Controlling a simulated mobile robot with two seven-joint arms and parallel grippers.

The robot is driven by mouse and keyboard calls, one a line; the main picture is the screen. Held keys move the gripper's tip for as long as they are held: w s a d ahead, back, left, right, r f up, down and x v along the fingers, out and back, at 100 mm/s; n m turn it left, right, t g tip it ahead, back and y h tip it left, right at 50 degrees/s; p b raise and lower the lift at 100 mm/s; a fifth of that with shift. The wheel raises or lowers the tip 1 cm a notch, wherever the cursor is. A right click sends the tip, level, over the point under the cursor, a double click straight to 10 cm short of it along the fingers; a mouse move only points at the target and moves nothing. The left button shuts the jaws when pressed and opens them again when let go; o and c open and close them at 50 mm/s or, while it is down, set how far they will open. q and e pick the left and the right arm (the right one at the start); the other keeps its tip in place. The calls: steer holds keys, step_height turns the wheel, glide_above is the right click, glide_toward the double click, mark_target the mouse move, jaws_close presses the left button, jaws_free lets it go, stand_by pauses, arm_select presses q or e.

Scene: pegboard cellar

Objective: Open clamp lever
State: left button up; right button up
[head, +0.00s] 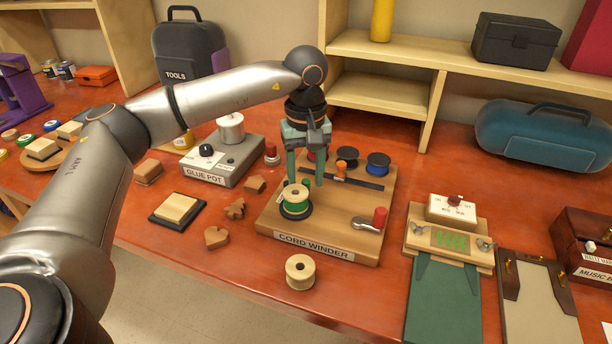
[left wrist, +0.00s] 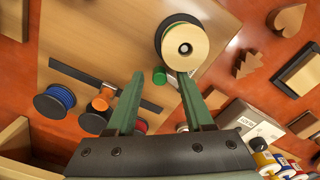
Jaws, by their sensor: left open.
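The wooden cord winder (head: 330,232) stands on the red bench. A crank with a red knob (head: 380,216) sits at the front right. A spool with green cord (head: 297,194) stands at the front left. My left gripper (head: 306,183) is open, pointing down over the board behind the spool. In the left wrist view its fingers (left wrist: 160,78) are apart, with a small green piece (left wrist: 159,75) seen between the tips.
The glue pot (head: 222,160) stands to the left. A loose pale spool (head: 300,271) is in front. A clamped fixture (head: 450,247) with green cloth lies to the right.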

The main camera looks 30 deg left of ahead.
arm_select(q)
steer(key=shift+f, duration=0.1)
jaws_close()
stand_by(0.4)
